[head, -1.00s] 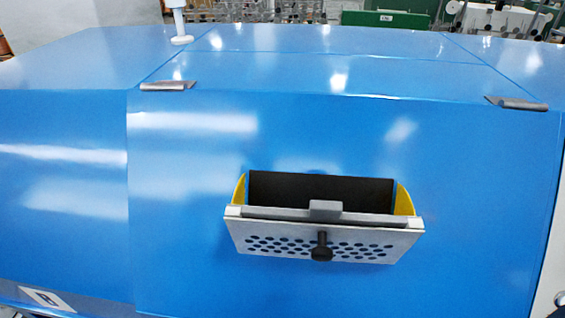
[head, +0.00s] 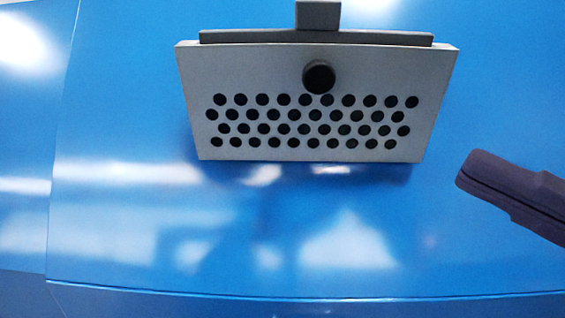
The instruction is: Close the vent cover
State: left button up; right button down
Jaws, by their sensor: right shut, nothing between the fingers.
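The vent cover (head: 318,142) is a light grey plate with rows of round holes, in the upper middle of the head view. It has a black round knob (head: 319,77) near its top. A darker grey strip with a grey block (head: 318,15) shows along its top edge. The cover stands out from the blue panel, with a shadow below it. The opening behind it is hidden from this angle. My right gripper (head: 469,174) is dark, shut and empty, right of the cover's lower right corner and apart from it. My left gripper is not in view.
The blue panel (head: 250,225) fills the rest of the view. A seam runs down its left side, and its lower edge shows near the bottom. The panel below and left of the cover is clear.

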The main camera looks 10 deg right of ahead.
jog(key=p, duration=0.6)
send_near(307, 81)
jog(key=w+a, duration=0.3)
jog(key=shift+w+d+r+n+y, duration=0.1)
jog(key=shift+w+r+n+y, duration=0.3)
jog(key=shift+w, duration=0.4)
jog(key=shift+r+p, duration=0.15)
jog(key=shift+p, duration=0.15)
